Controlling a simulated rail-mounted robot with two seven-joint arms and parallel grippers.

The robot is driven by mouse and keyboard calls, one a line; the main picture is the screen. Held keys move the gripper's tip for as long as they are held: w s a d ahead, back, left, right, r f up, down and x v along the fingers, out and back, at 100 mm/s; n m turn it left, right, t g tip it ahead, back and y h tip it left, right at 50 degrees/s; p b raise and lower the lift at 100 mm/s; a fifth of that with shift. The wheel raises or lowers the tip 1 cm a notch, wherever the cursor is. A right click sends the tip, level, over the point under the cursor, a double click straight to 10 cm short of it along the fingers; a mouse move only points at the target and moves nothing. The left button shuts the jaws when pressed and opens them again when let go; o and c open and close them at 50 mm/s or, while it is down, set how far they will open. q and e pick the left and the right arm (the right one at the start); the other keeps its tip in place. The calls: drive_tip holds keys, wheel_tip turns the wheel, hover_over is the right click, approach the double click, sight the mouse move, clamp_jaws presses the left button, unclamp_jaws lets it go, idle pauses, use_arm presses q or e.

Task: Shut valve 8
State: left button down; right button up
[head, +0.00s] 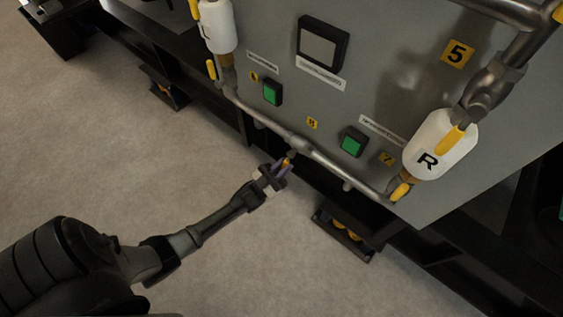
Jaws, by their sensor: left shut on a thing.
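The valve 8 label (312,123) is a small yellow plate on the grey panel. Below it, a metal pipe (262,117) runs across between the two white tanks, with a valve body (297,142) in the middle. My left gripper (284,166) is at this valve, shut on its small orange-yellow handle (287,162). The fingers hide part of the handle, and its exact angle is hard to tell. My right gripper is not in view.
A white tank marked R (440,144) stands at right and another white tank (217,27) at upper left. Green buttons (272,92) and a dark-framed display (322,42) are on the panel. Yellow handles (401,191) sit near the tanks. The floor (130,130) at left is clear.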

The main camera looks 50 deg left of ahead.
use_arm(q)
drive_tip(key=shift+d+f+n+t+y, duration=0.1)
drive_tip(key=shift+d+n+t+y, duration=0.2)
drive_tip(key=shift+n+y, duration=0.75)
drive_tip(key=shift+d+n+t+y, duration=0.2)
drive_tip(key=shift+d+n+y, duration=0.05)
drive_tip(key=shift+n+y, duration=0.8)
drive_tip(key=shift+d+n, duration=0.1)
drive_tip(key=shift+n, duration=0.4)
drive_tip(key=c, duration=1.1)
unclamp_jaws()
drive_tip(key=d+p+v, duration=0.1)
drive_tip(key=v, duration=1.2)
drive_tip(key=shift+s+a+f, duration=0.2)
drive_tip(key=shift+a+f, duration=0.15)
drive_tip(key=shift+a, duration=0.1)
